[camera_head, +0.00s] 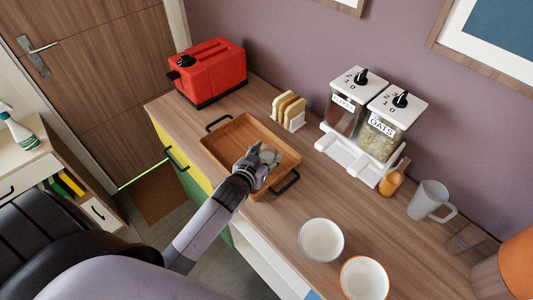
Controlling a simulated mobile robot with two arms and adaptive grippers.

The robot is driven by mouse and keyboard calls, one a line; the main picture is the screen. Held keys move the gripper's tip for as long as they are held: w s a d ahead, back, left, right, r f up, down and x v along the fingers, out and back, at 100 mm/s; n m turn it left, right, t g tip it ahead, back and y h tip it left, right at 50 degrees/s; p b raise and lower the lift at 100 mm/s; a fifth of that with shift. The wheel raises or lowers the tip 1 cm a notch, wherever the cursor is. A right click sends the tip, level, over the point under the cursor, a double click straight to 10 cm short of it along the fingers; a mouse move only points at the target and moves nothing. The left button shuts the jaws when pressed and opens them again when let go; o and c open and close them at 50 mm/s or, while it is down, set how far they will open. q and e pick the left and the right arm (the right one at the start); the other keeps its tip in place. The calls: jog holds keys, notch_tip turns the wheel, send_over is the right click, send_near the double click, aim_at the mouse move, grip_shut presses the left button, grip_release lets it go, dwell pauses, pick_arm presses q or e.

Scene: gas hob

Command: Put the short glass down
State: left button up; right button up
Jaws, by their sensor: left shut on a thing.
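My left gripper (256,166) is shut on the short glass (268,156), a small clear tumbler. The glass shows just past the fingers, over the right part of the wooden tray (232,134). The fingers hide part of the glass, and I cannot tell whether its base touches the tray. My right gripper is not in view.
A red toaster (210,72), a toast rack (289,109) and dispensers (381,134) stand along the wall. Two bowls (321,240) (364,280), a grey mug (430,201) and another clear glass (466,239) are at the right. The counter between tray and bowls is clear.

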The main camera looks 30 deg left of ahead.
pick_arm(q)
jog(key=o, duration=1.5)
jog(key=shift+s+r, duration=0.1)
jog(key=shift+s, duration=0.05)
jog(key=b+v, duration=0.1)
jog(key=v, duration=1)
jog(key=shift+s+r+b, duration=0.2)
jog(key=shift+s+b, duration=0.15)
jog(key=shift+b, duration=0.05)
